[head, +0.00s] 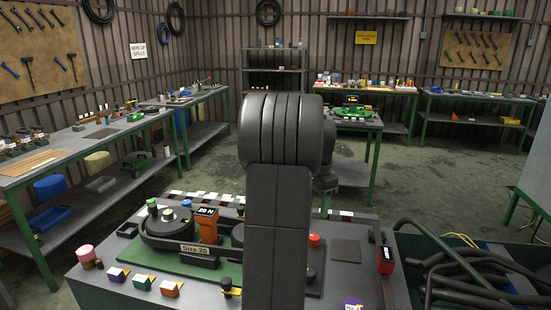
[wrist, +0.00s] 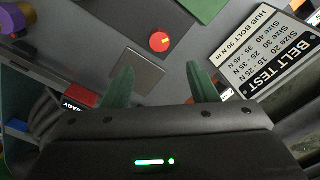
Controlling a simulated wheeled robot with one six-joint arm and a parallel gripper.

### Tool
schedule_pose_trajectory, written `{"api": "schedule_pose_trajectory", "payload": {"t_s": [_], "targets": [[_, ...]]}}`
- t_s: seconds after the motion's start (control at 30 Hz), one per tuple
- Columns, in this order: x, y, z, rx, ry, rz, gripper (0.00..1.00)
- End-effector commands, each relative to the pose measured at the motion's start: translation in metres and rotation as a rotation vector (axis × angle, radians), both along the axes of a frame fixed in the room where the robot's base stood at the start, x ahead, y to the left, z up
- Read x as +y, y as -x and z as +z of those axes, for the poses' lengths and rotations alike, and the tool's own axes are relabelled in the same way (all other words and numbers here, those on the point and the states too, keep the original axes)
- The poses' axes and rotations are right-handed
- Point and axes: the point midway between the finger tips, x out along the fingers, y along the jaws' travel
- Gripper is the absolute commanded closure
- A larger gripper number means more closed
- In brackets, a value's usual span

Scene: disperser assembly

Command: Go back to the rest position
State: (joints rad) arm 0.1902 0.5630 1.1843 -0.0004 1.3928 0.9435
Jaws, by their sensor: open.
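In the wrist view my gripper (wrist: 158,88) is open, its two green fingers apart with nothing between them. It is over a grey bench top (wrist: 205,55), near a grey square plate (wrist: 128,75) and a red knob (wrist: 160,41). In the head view my black arm stands upright in the middle and hides part of the bench; my gripper does not show there. The bench top (head: 95,278) carries a belt assembly (head: 170,228) with a "Size 20" label and an orange gauge (head: 207,225) reading 20 N.
A "BELT TEST" sign (wrist: 285,60) lies beside the plate in the wrist view. Coloured blocks (head: 168,288) and a pink-topped item (head: 87,255) stand at the bench's front left. A bin of black hoses (head: 470,275) is at the right. Open floor (head: 440,180) lies behind.

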Motion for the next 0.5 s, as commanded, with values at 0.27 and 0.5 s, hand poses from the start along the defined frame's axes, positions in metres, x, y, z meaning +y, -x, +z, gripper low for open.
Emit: {"api": "schedule_pose_trajectory", "payload": {"t_s": [0.27,0.5], "targets": [[0.000,0.001,-0.056,0.006,-0.002,0.000,0.47],[0.000,0.001,-0.098,0.004,-0.001,0.001,0.47]]}}
